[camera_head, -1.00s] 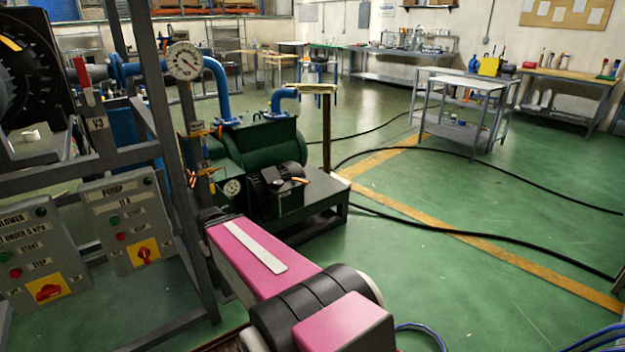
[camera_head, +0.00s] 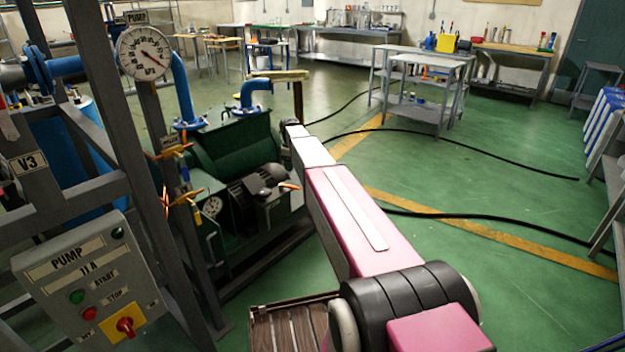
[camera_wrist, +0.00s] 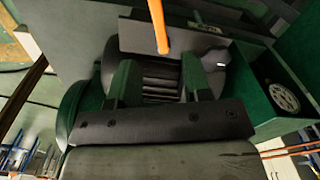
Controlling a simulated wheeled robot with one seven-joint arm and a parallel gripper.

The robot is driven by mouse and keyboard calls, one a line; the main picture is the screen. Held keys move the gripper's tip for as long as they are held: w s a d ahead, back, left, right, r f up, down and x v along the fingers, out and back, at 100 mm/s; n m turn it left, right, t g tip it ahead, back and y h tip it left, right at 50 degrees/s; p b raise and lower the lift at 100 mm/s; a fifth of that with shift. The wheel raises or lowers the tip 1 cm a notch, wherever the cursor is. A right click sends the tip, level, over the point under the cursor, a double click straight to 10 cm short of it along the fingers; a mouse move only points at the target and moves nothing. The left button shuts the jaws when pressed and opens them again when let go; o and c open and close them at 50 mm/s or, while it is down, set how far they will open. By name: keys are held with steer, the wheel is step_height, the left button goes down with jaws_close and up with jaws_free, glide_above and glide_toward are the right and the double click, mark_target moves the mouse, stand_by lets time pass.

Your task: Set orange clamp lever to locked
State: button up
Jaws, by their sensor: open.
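In the wrist view, my gripper (camera_wrist: 158,72) is open, with its two dark green-tinted fingers apart and nothing held between them. An orange lever (camera_wrist: 158,27) comes in from the top edge and ends just beyond the gap between the fingertips, seemingly apart from them. Behind it is a dark, ribbed motor (camera_wrist: 160,84). In the head view, a small orange lever (camera_head: 289,186) shows beside the dark motor (camera_head: 258,190) on the green pump unit; I cannot tell for sure that it is the same lever. My arm hides the gripper there.
A round gauge (camera_head: 145,53) and grey frame posts stand left of the pump. More orange handles (camera_head: 185,198) sit on the pipework. A pump control box (camera_head: 88,282) is at lower left. Black hoses (camera_head: 450,147) cross the floor at right, where the green floor is mostly open.

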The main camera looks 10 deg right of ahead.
mark_target(293, 186)
steer(key=f, duration=1)
steer(key=shift+w+d+f, duration=0.1)
steer(key=shift+d+f, duration=0.1)
steer(key=shift+f, duration=0.2)
jaws_close()
